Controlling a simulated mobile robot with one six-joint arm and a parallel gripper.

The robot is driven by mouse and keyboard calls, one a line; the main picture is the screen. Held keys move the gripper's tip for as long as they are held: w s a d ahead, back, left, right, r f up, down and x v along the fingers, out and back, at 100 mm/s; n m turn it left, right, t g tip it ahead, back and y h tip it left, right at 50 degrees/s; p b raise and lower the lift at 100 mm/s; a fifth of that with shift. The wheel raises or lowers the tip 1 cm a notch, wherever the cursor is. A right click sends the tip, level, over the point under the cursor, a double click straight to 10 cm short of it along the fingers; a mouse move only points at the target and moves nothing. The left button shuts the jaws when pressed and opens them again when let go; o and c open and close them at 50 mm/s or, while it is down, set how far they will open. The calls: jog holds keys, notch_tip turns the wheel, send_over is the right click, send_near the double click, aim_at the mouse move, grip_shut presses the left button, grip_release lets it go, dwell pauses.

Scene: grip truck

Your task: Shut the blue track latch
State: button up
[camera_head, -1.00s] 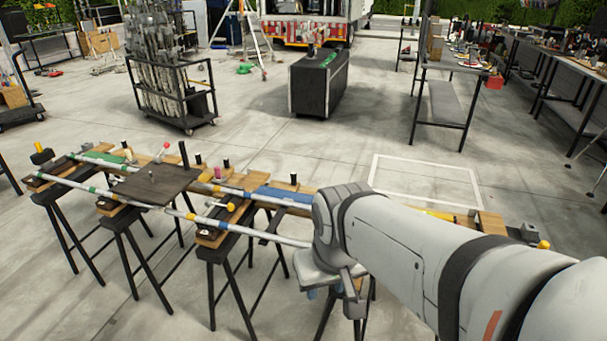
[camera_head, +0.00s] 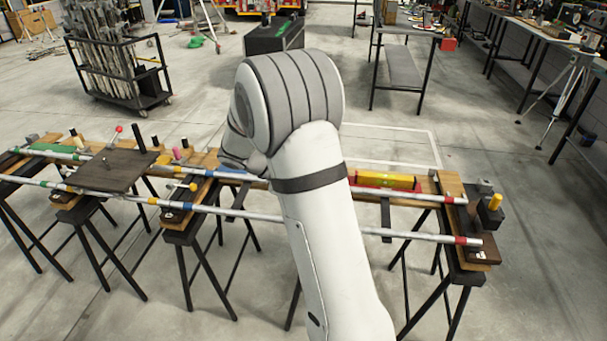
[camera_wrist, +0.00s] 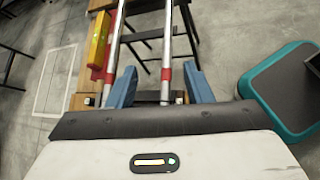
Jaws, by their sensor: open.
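The track, two pale rails on wooden boards, crosses the head view. A blue piece on its far rail (camera_head: 240,177) is partly covered by my arm, and a small blue band (camera_head: 167,203) marks the near rail. I cannot tell which blue part is the latch, or whether it is open or shut. My gripper (camera_wrist: 160,88) shows in the wrist view, its two blue fingers spread apart and empty. In the head view my arm hides the gripper.
A yellow level (camera_head: 386,181) lies at the track's right end. A dark plate (camera_head: 110,171) sits across the rails at left. Black trestles carry the track. A cart of poles (camera_head: 117,70), a dark case (camera_head: 272,36) and workbenches stand behind on open concrete floor.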

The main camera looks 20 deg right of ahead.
jog(key=w+f+n+t+h, duration=0.3)
jog(key=w+f+n+h, duration=0.5)
jog(key=w+f, duration=0.5)
jog(key=w+d+r+p, duration=0.1)
jog(key=d, duration=0.7)
jog(key=shift+d+r+p, duration=0.15)
jog(key=shift+d+p, duration=0.15)
jog(key=shift+p, duration=0.1)
jog(key=shift+w, duration=0.1)
grip_shut()
jog(key=shift+a, duration=0.35)
jog(key=shift+r+y, duration=0.1)
jog(key=shift+y, duration=0.2)
